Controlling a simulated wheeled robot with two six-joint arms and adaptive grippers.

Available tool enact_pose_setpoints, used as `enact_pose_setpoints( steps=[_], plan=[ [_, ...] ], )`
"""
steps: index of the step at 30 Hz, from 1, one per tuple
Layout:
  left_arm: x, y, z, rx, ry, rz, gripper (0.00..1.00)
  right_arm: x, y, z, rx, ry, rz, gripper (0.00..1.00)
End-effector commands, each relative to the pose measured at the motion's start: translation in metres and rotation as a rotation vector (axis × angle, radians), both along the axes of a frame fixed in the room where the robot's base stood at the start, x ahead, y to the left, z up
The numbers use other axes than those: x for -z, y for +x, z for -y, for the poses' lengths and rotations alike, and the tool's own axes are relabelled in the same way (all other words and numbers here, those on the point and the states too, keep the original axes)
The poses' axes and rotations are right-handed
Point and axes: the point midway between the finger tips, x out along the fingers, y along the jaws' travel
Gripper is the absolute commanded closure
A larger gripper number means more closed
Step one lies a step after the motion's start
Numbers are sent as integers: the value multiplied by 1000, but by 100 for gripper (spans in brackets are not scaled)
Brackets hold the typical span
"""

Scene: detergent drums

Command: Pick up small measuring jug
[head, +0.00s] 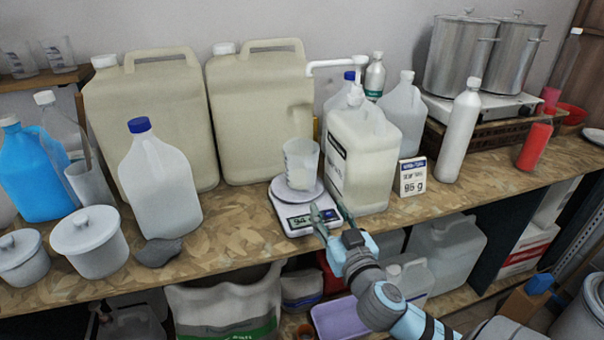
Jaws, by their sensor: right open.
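A small clear measuring jug (301,164) with graduation marks stands upright on the round plate of a digital scale (285,222). The scale sits near the front edge of the wooden counter. My right gripper (327,216) is open and empty, its fingers pointing up and away in front of the scale, just below and right of the jug. The fingers overlap the scale's front right part in the picture. I cannot tell whether they touch it. My left gripper is not in view.
A large drum with a pump (362,160) stands close to the right of the jug. A price card (412,177) stands right of that. Big beige canisters (262,115) stand behind. A jug with a blue cap (160,185) and white lidded pots (90,243) are at left.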

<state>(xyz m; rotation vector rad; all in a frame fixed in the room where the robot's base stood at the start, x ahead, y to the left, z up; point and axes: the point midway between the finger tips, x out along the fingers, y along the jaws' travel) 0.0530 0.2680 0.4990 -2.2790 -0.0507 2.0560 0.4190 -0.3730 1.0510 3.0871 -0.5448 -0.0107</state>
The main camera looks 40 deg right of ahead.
Motion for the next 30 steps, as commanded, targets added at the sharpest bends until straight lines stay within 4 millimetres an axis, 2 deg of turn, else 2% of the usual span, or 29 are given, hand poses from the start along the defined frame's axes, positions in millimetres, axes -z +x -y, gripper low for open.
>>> enact_pose_setpoints(
  steps=[2, 7, 14, 19, 22, 27, 30],
  plan=[
    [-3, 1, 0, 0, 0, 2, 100, -6, 16, 5, -4, 3, 16, 58],
    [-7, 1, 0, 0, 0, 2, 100, -6, 60, 20, -4, 6, 13, 58],
    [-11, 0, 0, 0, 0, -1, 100, -8, 92, 32, -5, 5, 10, 58],
    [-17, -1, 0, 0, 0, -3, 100, -11, 123, 44, -5, 6, 9, 58],
    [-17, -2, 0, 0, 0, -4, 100, -10, 131, 47, -6, 7, 8, 58],
    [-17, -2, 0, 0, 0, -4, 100, -10, 131, 47, -7, 5, 8, 58],
    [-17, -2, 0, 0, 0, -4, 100, -9, 131, 47, -7, 5, 7, 73]
  ],
)
